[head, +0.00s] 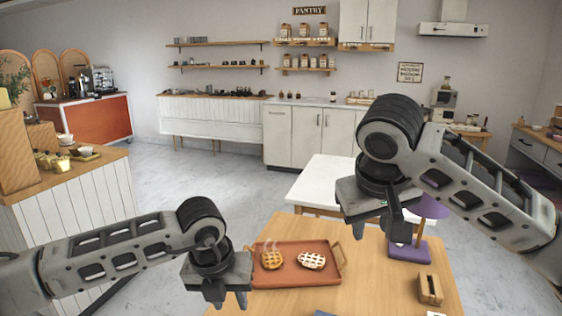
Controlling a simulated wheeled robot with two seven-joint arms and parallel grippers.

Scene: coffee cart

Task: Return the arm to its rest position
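My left arm comes in from the left, and its gripper (230,298) points down at the near left edge of the wooden table (378,276). Its fingers look apart, with nothing between them. My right arm comes in from the right and is raised higher. Its gripper (379,232) points down above the table, right of the tray, with fingers apart and nothing visible between them. Neither gripper appears to touch anything.
A reddish tray (300,279) holds a steaming waffle-like pastry (272,260) and a lattice pie (312,261). A white table (325,182) is behind; open floor lies left.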

